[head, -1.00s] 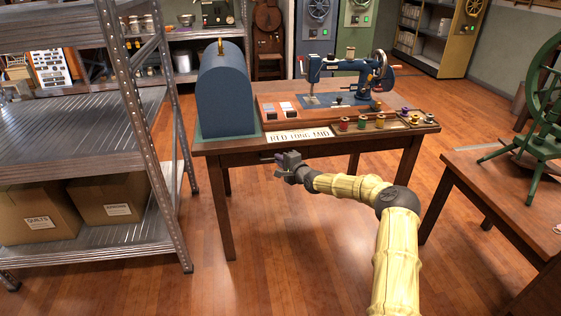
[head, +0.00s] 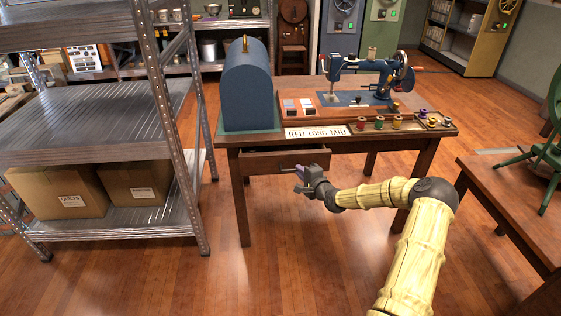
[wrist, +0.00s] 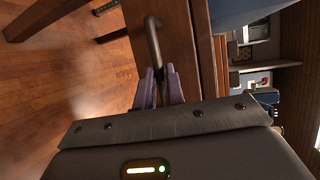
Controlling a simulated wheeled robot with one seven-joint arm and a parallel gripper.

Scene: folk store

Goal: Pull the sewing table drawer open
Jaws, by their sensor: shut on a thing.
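The sewing table (head: 345,142) is dark wood and stands in the middle of the head view. Its drawer (head: 268,161) sits under the left part of the top and stands partly out, with a dark gap showing above its front. My gripper (head: 300,172) is at the right part of the drawer front, shut on the drawer handle. In the wrist view the drawer handle (wrist: 153,45) is a metal bar that runs down between the purple fingers of my gripper (wrist: 158,88). The drawer front (wrist: 178,45) is close beyond the fingers. The inside of the drawer is mostly hidden.
On the table stand a blue domed case (head: 248,85), a blue sewing machine (head: 362,75), a lettered card (head: 318,132) and several thread spools (head: 397,123). A metal shelf (head: 95,115) stands left. Another table (head: 510,195) stands right. Open floor lies in front.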

